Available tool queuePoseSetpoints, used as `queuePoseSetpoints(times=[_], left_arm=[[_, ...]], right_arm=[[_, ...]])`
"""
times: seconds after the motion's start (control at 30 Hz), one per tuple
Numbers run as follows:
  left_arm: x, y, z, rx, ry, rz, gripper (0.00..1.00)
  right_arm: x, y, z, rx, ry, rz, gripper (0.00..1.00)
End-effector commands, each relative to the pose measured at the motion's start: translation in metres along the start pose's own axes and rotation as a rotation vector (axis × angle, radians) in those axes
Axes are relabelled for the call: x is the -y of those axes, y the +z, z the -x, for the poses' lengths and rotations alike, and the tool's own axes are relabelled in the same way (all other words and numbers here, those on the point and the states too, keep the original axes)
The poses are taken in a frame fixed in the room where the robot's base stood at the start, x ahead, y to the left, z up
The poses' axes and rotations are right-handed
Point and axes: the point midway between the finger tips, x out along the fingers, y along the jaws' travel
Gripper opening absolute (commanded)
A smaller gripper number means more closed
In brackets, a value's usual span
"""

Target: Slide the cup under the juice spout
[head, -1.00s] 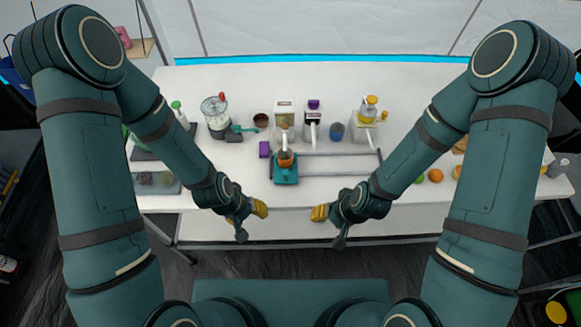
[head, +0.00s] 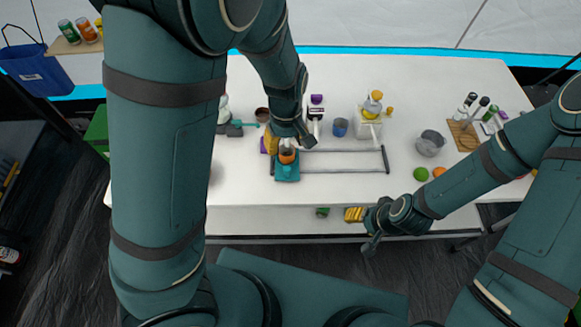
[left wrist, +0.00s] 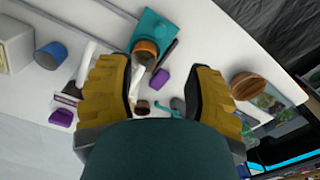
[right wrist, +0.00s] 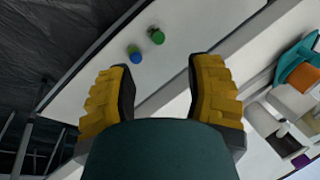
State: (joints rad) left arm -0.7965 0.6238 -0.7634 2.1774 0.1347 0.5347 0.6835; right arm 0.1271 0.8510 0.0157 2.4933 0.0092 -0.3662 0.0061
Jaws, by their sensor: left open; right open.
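The orange cup (head: 288,156) stands on a teal carriage (head: 287,173) at the left end of two grey rails (head: 345,171). My left gripper (head: 271,141) is open beside the cup, just behind and left of it; contact cannot be told. In the left wrist view the cup (left wrist: 147,47) and carriage (left wrist: 160,22) lie beyond the open fingers. A white dispenser with a yellow top (head: 370,128) stands behind the rails' right part. A purple-topped dispenser (head: 316,100) is left of it, partly hidden by my left arm. My right gripper (head: 354,214) is open and empty at the table's front.
A blue cup (head: 340,127) stands between the dispensers. A grey pot (head: 430,143), a green fruit (head: 420,174) and an orange fruit (head: 438,172) are on the right. A wooden board with bottles (head: 464,135) is further right. The white tabletop between the rails is clear.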

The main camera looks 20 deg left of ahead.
Motion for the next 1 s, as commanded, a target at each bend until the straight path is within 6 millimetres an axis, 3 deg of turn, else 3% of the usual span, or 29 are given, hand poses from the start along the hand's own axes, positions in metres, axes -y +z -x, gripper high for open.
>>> queuePoseSetpoints(times=[0.5,0.7,1.0], left_arm=[[0.001,0.0,-0.1,0.002,-0.004,0.0,0.52],[0.001,0.0,-0.12,0.001,-0.002,-0.001,0.52],[0.0,0.0,-0.124,0.0,0.0,-0.002,0.52]], right_arm=[[-0.011,0.014,-0.03,0.028,-0.003,0.008,0.52],[-0.013,0.017,-0.035,0.034,-0.003,0.01,0.52],[-0.013,0.017,-0.035,0.036,-0.003,0.01,0.52]])
